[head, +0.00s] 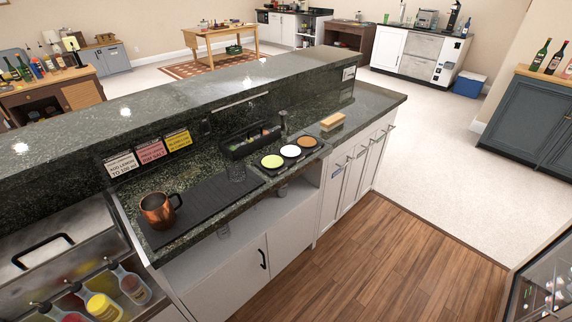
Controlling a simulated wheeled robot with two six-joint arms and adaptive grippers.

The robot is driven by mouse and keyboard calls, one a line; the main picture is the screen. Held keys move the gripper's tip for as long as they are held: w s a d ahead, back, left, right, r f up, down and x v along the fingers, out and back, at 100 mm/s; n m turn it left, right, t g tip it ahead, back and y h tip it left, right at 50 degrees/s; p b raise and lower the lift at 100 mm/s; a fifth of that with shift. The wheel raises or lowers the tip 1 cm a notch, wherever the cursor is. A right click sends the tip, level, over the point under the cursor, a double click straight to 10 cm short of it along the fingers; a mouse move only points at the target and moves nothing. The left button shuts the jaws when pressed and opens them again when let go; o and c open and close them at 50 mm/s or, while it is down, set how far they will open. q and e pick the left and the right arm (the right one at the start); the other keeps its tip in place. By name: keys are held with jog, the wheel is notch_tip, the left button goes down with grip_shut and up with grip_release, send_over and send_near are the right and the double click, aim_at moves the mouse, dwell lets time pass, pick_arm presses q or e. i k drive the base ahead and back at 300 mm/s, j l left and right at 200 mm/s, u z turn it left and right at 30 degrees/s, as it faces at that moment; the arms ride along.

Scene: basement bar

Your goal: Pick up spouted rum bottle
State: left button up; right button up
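Several bottles with metal pour spouts lie tilted in the lower left corner, in a rail below the counter. One is a clear bottle with a reddish label (134,286). Next to it is a bottle with a yellow part (102,307), and another with red on it (72,317) is cut by the bottom edge. No label is readable, so I cannot tell which one holds rum. Neither of my grippers is in view.
A copper mug (157,212) stands on a dark bar mat (212,205) on the green stone counter. Behind are a black caddy (236,151) and a raised ledge (200,98). The wooden floor (385,262) at right is clear. A steel bin lid (55,235) is at left.

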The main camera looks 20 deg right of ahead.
aim_at(130, 284)
jog(key=u, duration=1.15)
